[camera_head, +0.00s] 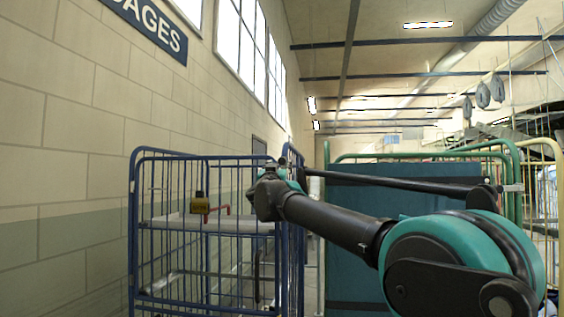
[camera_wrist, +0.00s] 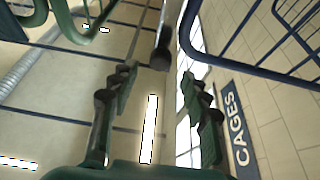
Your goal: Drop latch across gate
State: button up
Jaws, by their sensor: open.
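A blue wire roll cage (camera_head: 205,158) stands left of centre in the head view, and its blue rail (camera_wrist: 240,62) crosses the upper right of the wrist view. Its gate and the latch cannot be told apart surely. A grey rod with a dark rounded end (camera_wrist: 160,57), perhaps the latch, hangs between and beyond my fingertips in the wrist view. My gripper (camera_wrist: 157,82) is open, with nothing between its fingers. In the head view it is by the cage's right upper corner, largely hidden by my wrist.
A green-framed cage with a teal panel (camera_head: 350,240) stands right, close to the blue one; a green rail (camera_wrist: 70,38) shows in the wrist view. A block wall (camera_head: 70,130) bounds the left.

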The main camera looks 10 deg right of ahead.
aim_at(282, 161)
jog(key=x, duration=0.6)
grip_shut()
dwell(0.3)
